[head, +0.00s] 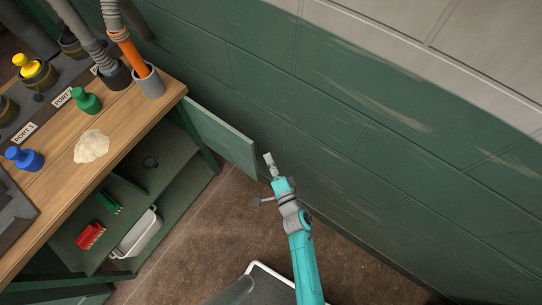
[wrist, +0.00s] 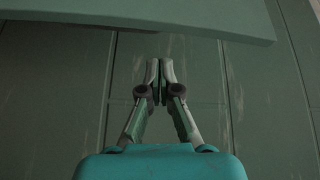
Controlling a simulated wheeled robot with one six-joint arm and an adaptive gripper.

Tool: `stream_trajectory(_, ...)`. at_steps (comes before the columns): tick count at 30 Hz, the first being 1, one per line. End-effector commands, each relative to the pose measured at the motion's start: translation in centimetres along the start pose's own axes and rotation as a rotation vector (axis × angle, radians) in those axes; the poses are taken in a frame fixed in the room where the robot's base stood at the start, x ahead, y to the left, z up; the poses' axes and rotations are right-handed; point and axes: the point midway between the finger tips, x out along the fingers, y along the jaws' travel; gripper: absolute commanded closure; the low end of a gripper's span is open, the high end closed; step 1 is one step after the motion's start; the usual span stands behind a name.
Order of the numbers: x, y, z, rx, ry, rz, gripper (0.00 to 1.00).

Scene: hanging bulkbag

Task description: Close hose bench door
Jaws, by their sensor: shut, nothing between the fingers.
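The hose bench (head: 130,150) stands at the left in the head view, with a wooden top and green shelves below. Its green door (head: 222,138) stands open, sticking out to the right from the bench's right end, close to the green wall. My gripper (head: 268,158) is just right of the door's free end, shut and empty. In the wrist view my gripper (wrist: 160,66) has its fingertips together, and a green panel edge, likely the door (wrist: 150,22), crosses the top of the picture beyond them. I cannot tell whether the fingertips touch the door.
The green block wall (head: 400,150) runs close along the right of my arm. Blue, green and yellow caps, a pale lump (head: 91,146) and hoses are on the bench top. A white bin (head: 135,235) and red and green items sit on the shelves. Brown floor (head: 205,240) before the bench is clear.

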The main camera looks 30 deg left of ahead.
Motion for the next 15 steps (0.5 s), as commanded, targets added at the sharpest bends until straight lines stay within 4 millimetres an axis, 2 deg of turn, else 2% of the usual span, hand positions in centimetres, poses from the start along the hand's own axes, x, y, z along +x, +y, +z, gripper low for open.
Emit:
stream_trajectory(1,1.1,-0.1,0.0,-0.001,-0.001,-0.003,1.0)
stream_trajectory(7,4.3,-0.1,0.0,-0.001,0.0,-0.002,1.0)
stream_trajectory(15,6.7,-0.1,0.0,-0.002,0.0,-0.001,1.0)
